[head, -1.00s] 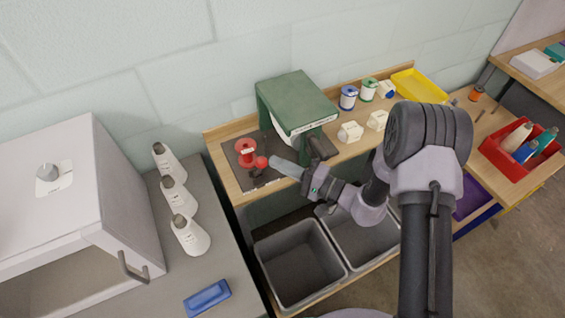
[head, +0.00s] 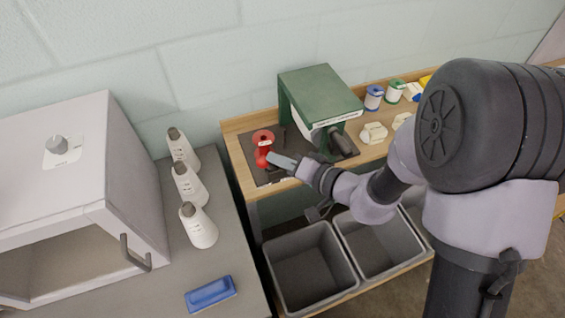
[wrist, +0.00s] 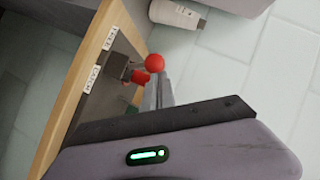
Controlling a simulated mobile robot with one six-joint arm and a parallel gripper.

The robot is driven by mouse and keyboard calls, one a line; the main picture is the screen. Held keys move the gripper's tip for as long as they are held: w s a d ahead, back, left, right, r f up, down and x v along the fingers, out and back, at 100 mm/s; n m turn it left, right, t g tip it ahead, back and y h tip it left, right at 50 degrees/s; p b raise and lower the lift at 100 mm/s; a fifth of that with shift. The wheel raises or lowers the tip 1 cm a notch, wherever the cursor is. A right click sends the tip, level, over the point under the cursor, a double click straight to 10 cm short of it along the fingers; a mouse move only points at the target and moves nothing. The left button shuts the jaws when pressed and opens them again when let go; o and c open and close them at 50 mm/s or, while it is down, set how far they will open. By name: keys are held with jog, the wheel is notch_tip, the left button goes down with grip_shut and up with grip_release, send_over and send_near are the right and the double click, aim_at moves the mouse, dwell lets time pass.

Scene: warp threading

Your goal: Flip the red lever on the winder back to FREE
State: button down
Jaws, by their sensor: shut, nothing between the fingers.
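The winder is the green-hooded unit (head: 322,92) on the wooden bench.
Several white cones (head: 188,184) stand on the grey counter at left, near a white cabinet (head: 80,190) and a blue block (head: 210,293). Grey bins (head: 310,268) sit below the bench. Small spools (head: 374,97) line the bench's back right.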

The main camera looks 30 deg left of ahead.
jog(key=shift+s+b, duration=0.15)
jog(key=shift+b, duration=0.15)
dwell(0.5)
jog(key=p+v, duration=0.2)
jog(key=v, duration=1.5)
jog(key=shift+d, duration=0.2)
